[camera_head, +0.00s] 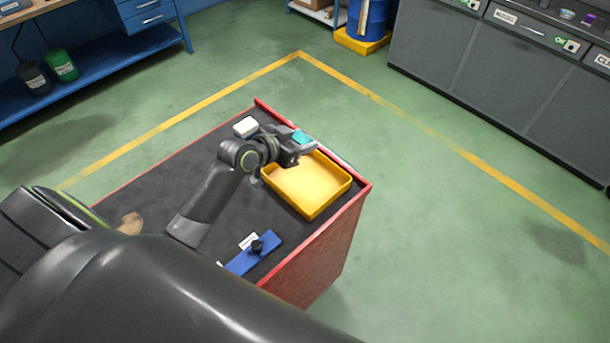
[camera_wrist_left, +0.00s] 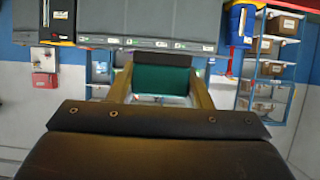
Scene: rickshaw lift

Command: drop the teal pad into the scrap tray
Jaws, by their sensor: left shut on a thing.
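The teal pad (camera_head: 301,137) is held in my left gripper (camera_head: 302,150), near the far left corner of the yellow scrap tray (camera_head: 326,206). In the left wrist view the teal pad (camera_wrist_left: 161,79) sits between the two fingers of my left gripper (camera_wrist_left: 160,72), which are shut on it. The tray lies on the dark top of a red-edged cart, and its visible floor is empty. My gripper and wrist hide part of its far left side. How high the pad is above the tray is hard to tell. My right gripper is not in view.
A white block (camera_head: 246,127) lies at the cart's far edge, close to my left wrist. A blue plate with a black knob (camera_head: 254,252) lies near the front edge, and a tan object (camera_head: 131,223) lies at left. Green floor surrounds the cart (camera_head: 318,254).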

